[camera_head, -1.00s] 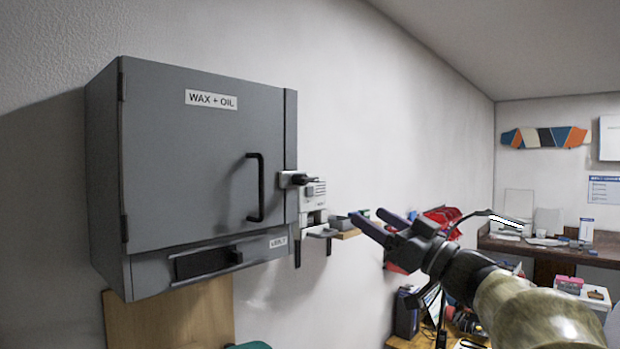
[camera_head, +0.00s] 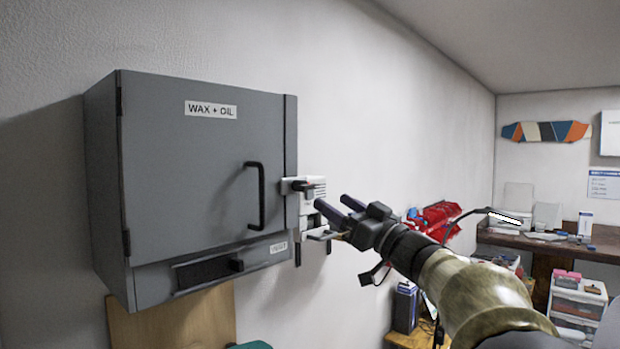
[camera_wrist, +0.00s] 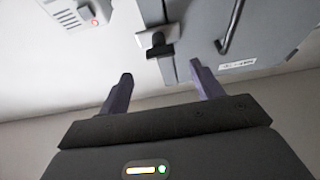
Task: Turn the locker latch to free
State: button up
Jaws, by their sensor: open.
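The grey wall locker (camera_head: 190,150) with the "WAX + OIL" label hangs at the left in the head view. Its black latch (camera_head: 303,186) sits on a pale plate at the door's right edge, the knob pointing sideways. In the wrist view the latch (camera_wrist: 158,45) shows beyond the fingers, between them and further off. My gripper (camera_head: 335,204) is open and empty, just right of and slightly below the latch, apart from it. In the wrist view my gripper (camera_wrist: 162,78) has its two fingers spread wide.
A black vertical door handle (camera_head: 255,196) is left of the latch. A pale wall unit (camera_head: 316,192) is right behind the latch, also seen in the wrist view with a red light (camera_wrist: 94,22). A lower drawer with a black pull (camera_head: 237,265) is under the door. Red items (camera_head: 437,217) hang further right.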

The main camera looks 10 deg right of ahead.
aim_at(313, 188)
jog(key=p+x, duration=0.3)
jog(key=x, duration=0.5)
jog(key=shift+w+a, duration=0.15)
jog(key=shift+a, duration=0.1)
jog(key=shift+d, duration=0.1)
jog(key=c, duration=1)
